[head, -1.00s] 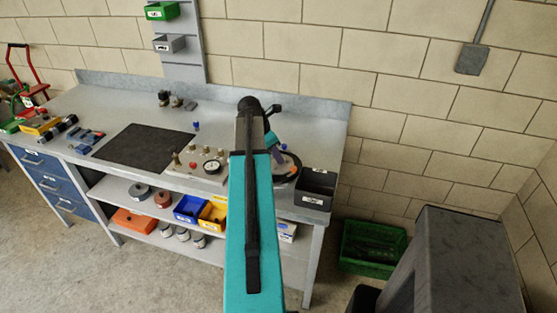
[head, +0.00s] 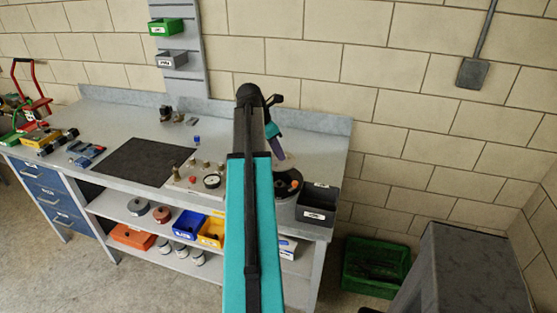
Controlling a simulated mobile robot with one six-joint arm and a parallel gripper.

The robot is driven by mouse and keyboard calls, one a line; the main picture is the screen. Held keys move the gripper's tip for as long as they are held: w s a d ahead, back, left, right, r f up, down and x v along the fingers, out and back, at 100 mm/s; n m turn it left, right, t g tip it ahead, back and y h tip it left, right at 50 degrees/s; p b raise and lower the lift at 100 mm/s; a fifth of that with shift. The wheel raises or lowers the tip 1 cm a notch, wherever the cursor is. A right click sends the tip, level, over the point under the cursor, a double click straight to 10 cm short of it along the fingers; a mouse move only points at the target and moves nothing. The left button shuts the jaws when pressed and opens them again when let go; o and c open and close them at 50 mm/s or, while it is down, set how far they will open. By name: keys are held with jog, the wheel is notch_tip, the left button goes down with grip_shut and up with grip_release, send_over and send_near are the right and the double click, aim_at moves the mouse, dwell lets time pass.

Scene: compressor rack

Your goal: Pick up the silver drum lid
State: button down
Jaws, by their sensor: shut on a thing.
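My gripper (head: 279,152) shows just right of my teal arm, above the right end of the bench. It is shut on the silver drum lid (head: 284,161), of which only a pale sliver shows below the jaws; my arm hides the rest. The lid is apart from the round dark drum (head: 289,184) below it. The drum stands open on the bench, with a dark inside and a small orange part in it.
A black bin (head: 318,203) stands right of the drum at the bench edge. A panel with a gauge (head: 211,181) and knobs is left of my arm. A black mat (head: 145,163) lies further left. A green crate (head: 375,265) is on the floor.

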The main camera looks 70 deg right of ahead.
jog(key=shift+r, duration=0.85)
